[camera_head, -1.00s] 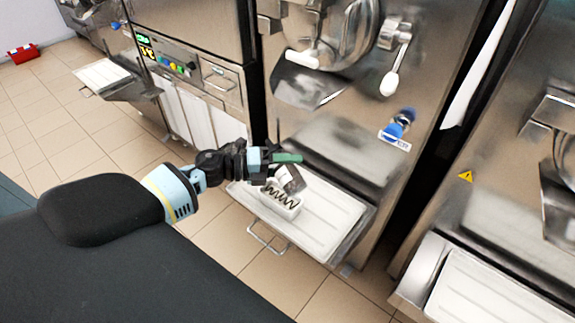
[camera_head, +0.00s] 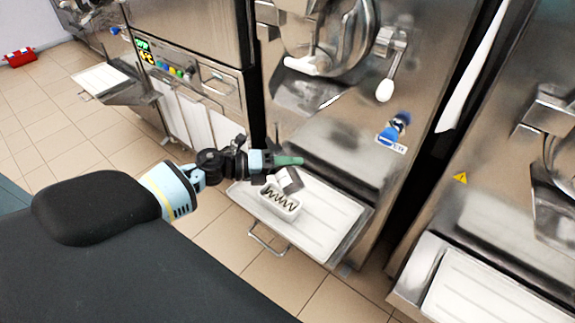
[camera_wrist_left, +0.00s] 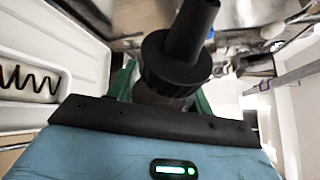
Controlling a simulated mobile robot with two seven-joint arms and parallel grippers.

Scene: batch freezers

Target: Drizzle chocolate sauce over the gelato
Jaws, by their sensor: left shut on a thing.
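A white tub of gelato (camera_head: 273,206) sits on the white drip tray below the middle freezer, with a dark zigzag line of sauce on top. The tub also shows at the left of the left wrist view (camera_wrist_left: 28,52). My left gripper (camera_head: 289,163) is just above and behind the tub, with its green fingers shut on the sauce bottle (camera_head: 290,180). The bottle is tilted over the tub, apart from it. In the left wrist view, its black cap and nozzle (camera_wrist_left: 178,62) stick out between the fingers. Any falling sauce is too small to tell. My right gripper is not in view.
The white drip tray (camera_head: 325,228) has bare room right of the tub. The freezer's steel front (camera_head: 345,130) rises close behind my gripper, with a white-knobbed lever (camera_head: 385,89) and a blue knob (camera_head: 390,133). Another freezer's tray (camera_head: 480,295) is at lower right.

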